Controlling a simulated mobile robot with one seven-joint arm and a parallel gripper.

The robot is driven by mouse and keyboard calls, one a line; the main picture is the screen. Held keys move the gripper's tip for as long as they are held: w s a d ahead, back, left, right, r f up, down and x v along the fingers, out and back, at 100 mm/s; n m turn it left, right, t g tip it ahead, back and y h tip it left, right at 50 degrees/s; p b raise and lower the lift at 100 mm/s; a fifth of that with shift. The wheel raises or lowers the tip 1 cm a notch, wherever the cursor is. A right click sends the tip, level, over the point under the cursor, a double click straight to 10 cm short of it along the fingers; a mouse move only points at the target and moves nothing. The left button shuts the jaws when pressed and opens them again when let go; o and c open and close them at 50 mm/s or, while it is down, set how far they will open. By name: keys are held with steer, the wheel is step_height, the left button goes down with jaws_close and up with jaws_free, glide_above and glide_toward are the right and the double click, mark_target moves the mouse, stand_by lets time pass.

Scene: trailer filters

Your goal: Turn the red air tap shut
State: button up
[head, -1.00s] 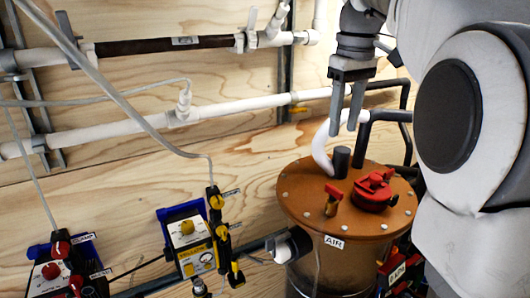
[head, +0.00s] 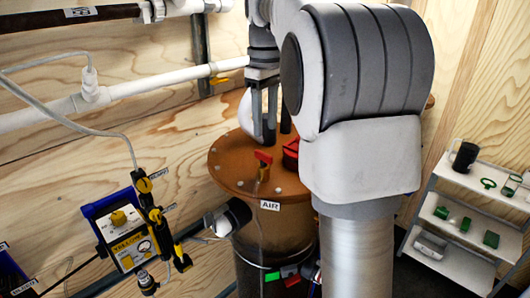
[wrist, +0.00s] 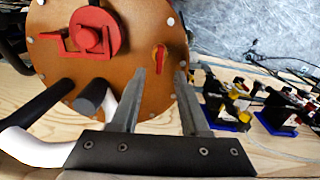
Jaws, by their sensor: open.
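The red air tap (head: 263,158) stands on the brown round lid (head: 228,174) of a tank, above a label reading AIR (head: 270,206). Its handle also shows in the wrist view (wrist: 159,60) as a narrow red bar, pointing roughly along the finger direction. My gripper (head: 265,142) is open and empty, pointing down just above the tap in the head view. In the wrist view my gripper (wrist: 160,78) has a finger on either side of the tap's line, with the handle in the gap. I cannot tell how far the fingertips are above it.
A larger red fitting (wrist: 92,38) sits on the lid beside the tap, partly hidden by my arm in the head view. A black pipe stub (wrist: 92,96) rises near my fingers. A yellow-and-blue device (head: 125,232) is at left; a white shelf (head: 465,215) is at right.

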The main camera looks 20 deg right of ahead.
mark_target(265, 154)
step_height(265, 154, down, 7)
steer(key=shift+f, duration=0.15)
jaws_close()
stand_by(0.4)
